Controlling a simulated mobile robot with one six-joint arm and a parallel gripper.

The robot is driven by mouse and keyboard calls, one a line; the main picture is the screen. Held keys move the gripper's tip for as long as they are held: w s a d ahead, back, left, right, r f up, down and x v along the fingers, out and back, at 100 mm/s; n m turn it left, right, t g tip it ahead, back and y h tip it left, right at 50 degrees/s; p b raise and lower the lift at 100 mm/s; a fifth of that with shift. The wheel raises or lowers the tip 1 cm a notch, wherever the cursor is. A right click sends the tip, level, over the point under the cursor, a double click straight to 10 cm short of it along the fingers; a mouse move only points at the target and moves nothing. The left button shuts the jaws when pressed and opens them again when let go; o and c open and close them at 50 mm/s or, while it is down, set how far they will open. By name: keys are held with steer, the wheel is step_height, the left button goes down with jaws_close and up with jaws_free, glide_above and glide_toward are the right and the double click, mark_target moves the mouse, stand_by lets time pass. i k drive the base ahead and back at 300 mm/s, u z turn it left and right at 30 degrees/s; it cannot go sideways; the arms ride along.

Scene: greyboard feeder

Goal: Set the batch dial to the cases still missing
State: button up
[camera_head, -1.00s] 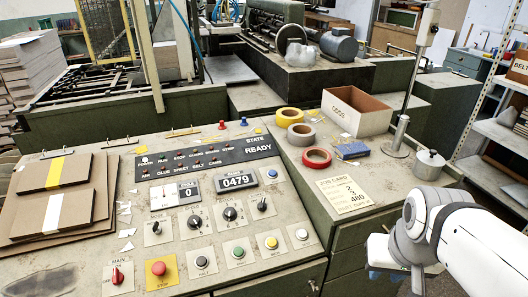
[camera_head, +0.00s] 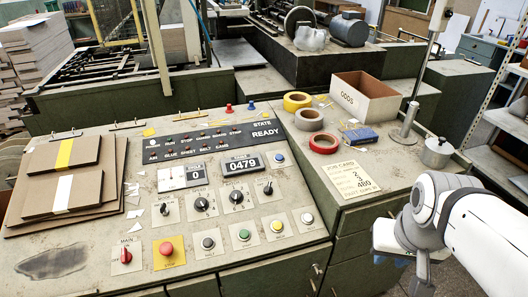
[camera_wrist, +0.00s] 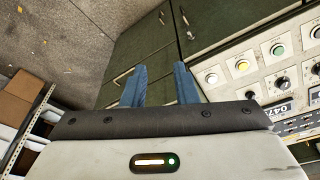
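The sloped control panel (camera_head: 130,265) carries several black pointer knobs: one labelled SPEED (camera_head: 203,203), another dial (camera_head: 237,197) right of it, and switches at either side. I cannot read which is the batch dial. A counter (camera_head: 241,164) reads 0479 and a smaller counter (camera_head: 195,173) appears to read 0. The job card (camera_head: 350,180) shows 2, 3 and 480. My gripper (camera_head: 395,255) hangs right of the panel, touching no control. In the wrist view its blue fingers (camera_wrist: 160,85) are apart and empty, with the panel's buttons (camera_wrist: 278,48) at the upper right.
A status strip (camera_head: 210,142) reads READY. Below are a red MAIN switch (camera_head: 126,255), a red stop button (camera_head: 167,248) and several push buttons. Tape rolls (camera_head: 323,142), an ODDS box (camera_head: 365,98) and a metal pot (camera_head: 437,152) stand right. Cardboard (camera_head: 60,175) lies left.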

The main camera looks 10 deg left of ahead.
mark_target(236, 197)
steer(key=u, duration=0.4)
steer(key=i, duration=0.45)
steer(key=u, duration=0.6)
